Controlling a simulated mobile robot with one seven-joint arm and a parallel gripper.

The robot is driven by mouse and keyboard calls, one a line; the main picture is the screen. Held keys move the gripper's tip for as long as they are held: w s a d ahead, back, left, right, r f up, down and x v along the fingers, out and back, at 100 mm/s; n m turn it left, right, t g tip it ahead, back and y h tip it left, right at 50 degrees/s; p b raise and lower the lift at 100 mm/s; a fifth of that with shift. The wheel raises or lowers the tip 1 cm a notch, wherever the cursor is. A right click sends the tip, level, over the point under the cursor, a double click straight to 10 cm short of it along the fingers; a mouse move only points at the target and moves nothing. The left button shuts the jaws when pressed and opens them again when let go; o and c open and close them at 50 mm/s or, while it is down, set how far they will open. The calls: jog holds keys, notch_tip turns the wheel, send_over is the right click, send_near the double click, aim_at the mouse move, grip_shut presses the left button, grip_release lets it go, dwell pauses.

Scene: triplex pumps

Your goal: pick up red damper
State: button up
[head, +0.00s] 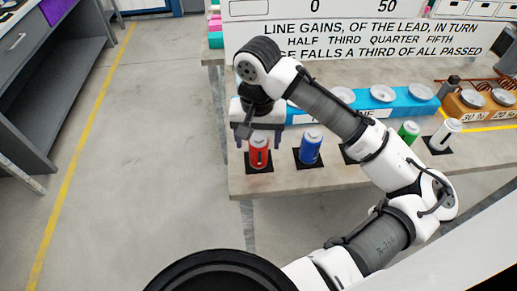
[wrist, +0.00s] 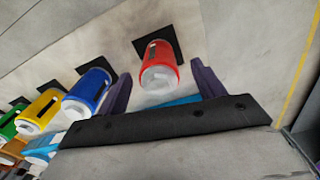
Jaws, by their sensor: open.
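The red damper (head: 259,153) is a red cylinder with a pale top and a dark slot on its side. It stands upright on a black square at the left front of the table. In the wrist view, the red damper (wrist: 158,66) lies ahead of the jaws, roughly between their lines. My gripper (head: 258,134) is open and empty, pointing down just above and around the damper's top. In the wrist view, my gripper's purple fingers (wrist: 160,85) stand either side of the damper with gaps. I cannot tell how far down the fingers reach.
A blue damper (head: 311,147) stands close to the right of the red one. A green damper (head: 408,132) and a white damper (head: 445,135) stand further right. A yellow damper (wrist: 41,107) shows in the wrist view. A blue block with pale dishes (head: 408,107) is behind.

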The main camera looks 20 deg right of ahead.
aim_at(259, 151)
notch_tip(259, 151, down, 5)
jog(key=shift+d+p, duration=0.1)
jog(key=shift+p, duration=0.45)
jog(key=shift+c, duration=0.4)
jog(key=c, duration=1.2)
jog(key=shift+r, duration=0.1)
